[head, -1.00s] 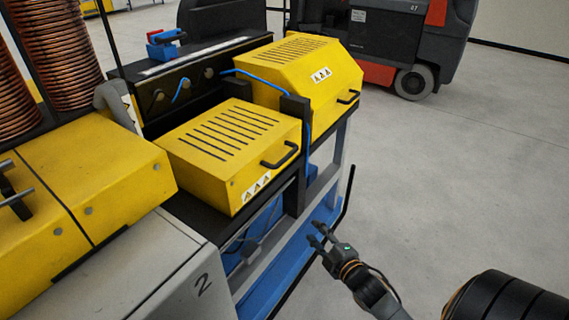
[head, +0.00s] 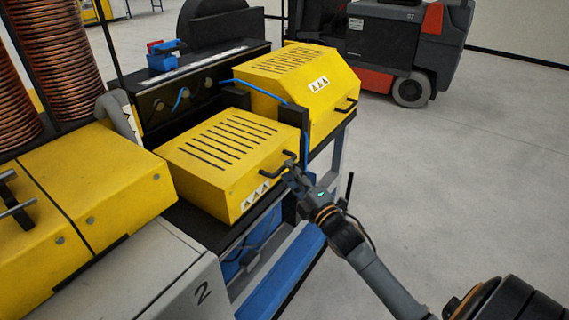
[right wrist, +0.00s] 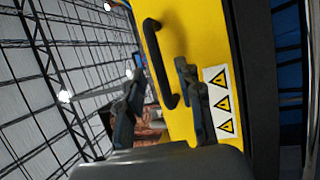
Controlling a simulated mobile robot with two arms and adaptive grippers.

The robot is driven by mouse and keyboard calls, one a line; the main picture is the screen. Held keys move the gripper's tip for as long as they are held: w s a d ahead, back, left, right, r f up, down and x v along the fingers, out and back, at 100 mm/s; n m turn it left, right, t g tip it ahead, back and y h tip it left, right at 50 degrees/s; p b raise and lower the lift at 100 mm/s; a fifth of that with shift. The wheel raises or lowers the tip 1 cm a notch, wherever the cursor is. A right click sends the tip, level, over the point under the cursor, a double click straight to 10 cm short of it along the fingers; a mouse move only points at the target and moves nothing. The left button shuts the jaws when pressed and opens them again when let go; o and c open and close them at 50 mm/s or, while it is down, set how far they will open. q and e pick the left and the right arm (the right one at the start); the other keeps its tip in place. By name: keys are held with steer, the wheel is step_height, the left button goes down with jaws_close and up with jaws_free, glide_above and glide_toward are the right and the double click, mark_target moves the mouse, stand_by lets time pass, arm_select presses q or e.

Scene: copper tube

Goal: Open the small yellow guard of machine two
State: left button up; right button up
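The small yellow guard (head: 222,158) of machine two is down, with dark slots on top and a black handle (head: 275,170) on its front edge. It also shows in the right wrist view (right wrist: 176,48), where its handle (right wrist: 158,62) lies ahead, between the lines of the two fingers. My right gripper (head: 291,172) is at the handle's right end in the head view. My left gripper is not in view.
A larger yellow guard (head: 300,80) stands behind, with a black post and blue hose beside it. A grey cabinet marked 2 (head: 165,275) and yellow covers (head: 95,185) are at left. A forklift (head: 400,50) stands at the back. The floor at right is clear.

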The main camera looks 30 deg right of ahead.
mark_target(284, 166)
steer(key=shift+w+r, duration=0.15)
steer(key=shift+w, duration=0.7)
steer(key=shift+w+r, duration=0.15)
steer(key=shift+w, duration=0.65)
jaws_close()
